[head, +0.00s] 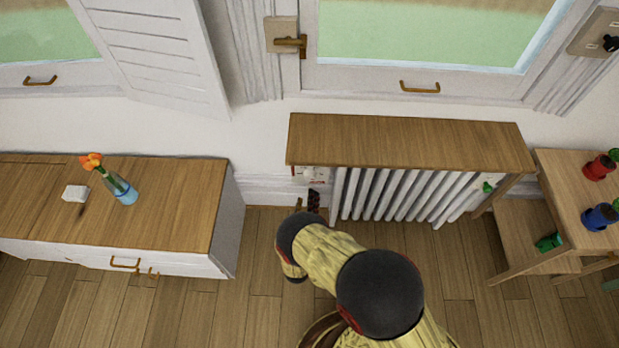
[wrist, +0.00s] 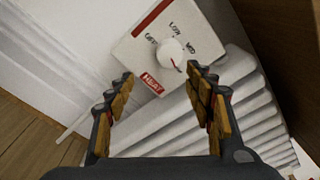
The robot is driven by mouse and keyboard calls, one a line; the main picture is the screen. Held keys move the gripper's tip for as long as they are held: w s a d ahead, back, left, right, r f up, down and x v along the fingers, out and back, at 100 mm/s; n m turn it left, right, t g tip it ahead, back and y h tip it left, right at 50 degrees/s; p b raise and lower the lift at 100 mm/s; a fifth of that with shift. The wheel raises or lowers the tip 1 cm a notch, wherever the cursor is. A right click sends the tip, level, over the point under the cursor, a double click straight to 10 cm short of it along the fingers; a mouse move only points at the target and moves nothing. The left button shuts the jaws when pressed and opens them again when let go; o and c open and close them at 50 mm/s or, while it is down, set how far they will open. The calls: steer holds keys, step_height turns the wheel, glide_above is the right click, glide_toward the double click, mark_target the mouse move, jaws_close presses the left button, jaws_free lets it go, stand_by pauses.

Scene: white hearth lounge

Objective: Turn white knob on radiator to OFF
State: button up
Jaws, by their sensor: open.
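The white radiator (head: 405,195) stands under a wooden shelf below the window. Its white control plate (head: 311,175) is at its upper left end in the head view. In the wrist view the plate (wrist: 188,28) carries a round white knob (wrist: 171,54), printed labels and red markings. The knob has a small red mark at its lower right; the lettering around it is too small to read surely. My gripper (wrist: 160,78) is open and empty, its fingers pointing at the plate with the knob between and beyond the tips. In the head view my gripper (head: 314,200) is just below the plate.
The wooden shelf (head: 410,142) overhangs the radiator and plate. A low cabinet (head: 180,200) with a blue flower vase (head: 123,190) stands left. A wooden side table (head: 555,185) with red and blue items stands right. A green knob (head: 487,187) is at the radiator's right end.

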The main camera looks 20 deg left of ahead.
mark_target(309, 179)
steer(key=shift+w+a+r+m+t+b, duration=0.1)
steer(key=shift+w+a+r+m+b, duration=0.25)
steer(key=shift+w, duration=0.95)
steer(key=shift+w+a+r+m+t+b, duration=0.1)
steer(key=shift+w+r+m+b, duration=0.3)
steer(key=shift+w, duration=0.85)
steer(key=shift+w+a+r+m+t+b, duration=0.2)
steer(key=shift+w+b, duration=0.4)
steer(key=shift+w, duration=0.7)
steer(key=shift+f, duration=0.15)
steer(key=c, duration=1.1)
steer(key=shift+c, duration=0.3)
